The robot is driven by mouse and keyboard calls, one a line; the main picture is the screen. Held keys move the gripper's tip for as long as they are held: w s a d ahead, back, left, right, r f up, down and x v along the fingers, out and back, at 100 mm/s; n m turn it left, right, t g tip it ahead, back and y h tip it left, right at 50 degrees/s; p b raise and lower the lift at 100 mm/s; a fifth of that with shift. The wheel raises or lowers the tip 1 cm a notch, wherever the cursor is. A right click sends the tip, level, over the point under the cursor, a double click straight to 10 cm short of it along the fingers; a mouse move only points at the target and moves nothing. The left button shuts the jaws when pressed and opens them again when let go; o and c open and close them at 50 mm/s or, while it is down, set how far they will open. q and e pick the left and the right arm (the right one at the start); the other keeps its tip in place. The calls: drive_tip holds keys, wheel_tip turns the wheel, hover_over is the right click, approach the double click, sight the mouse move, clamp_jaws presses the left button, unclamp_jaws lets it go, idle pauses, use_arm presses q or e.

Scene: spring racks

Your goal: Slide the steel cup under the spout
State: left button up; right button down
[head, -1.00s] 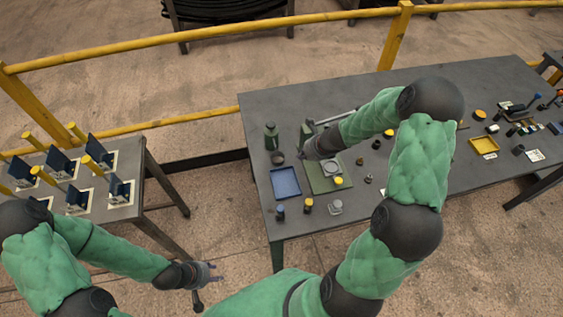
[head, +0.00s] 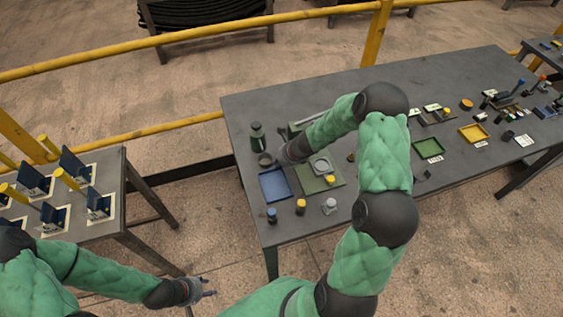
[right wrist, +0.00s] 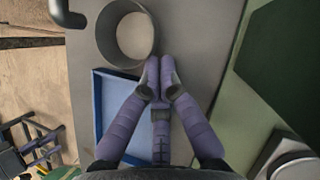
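The steel cup (right wrist: 128,36), a round open grey vessel, stands on the grey table just beyond the blue tray in the right wrist view. It is small and dark in the head view (head: 266,160). My right gripper (right wrist: 160,66) has its purple fingers together, with nothing visible between them. Its tips are close to the cup's near rim; I cannot tell whether they touch. A dark hooked piece (right wrist: 67,12) shows left of the cup; I cannot tell whether it is the spout. My left gripper (head: 207,288) is empty, fingers apart, away from the table.
The blue tray (head: 264,186) lies in front of the cup, and a green mat (head: 312,186) lies to its right. A dark green bottle (head: 257,136) stands behind the cup. Small capped containers (head: 300,207) stand near the front edge. A yellow rail (head: 180,128) runs behind.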

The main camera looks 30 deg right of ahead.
drive_tip(key=shift+w+f, duration=0.1)
idle(0.3)
drive_tip(key=shift+w+a+p, duration=0.3)
drive_tip(key=shift+w+p, duration=0.15)
drive_tip(key=shift+p, duration=0.05)
drive_tip(key=shift+w+a+p, duration=0.2)
drive_tip(key=shift+w+p, duration=0.1)
drive_tip(key=shift+w, duration=0.2)
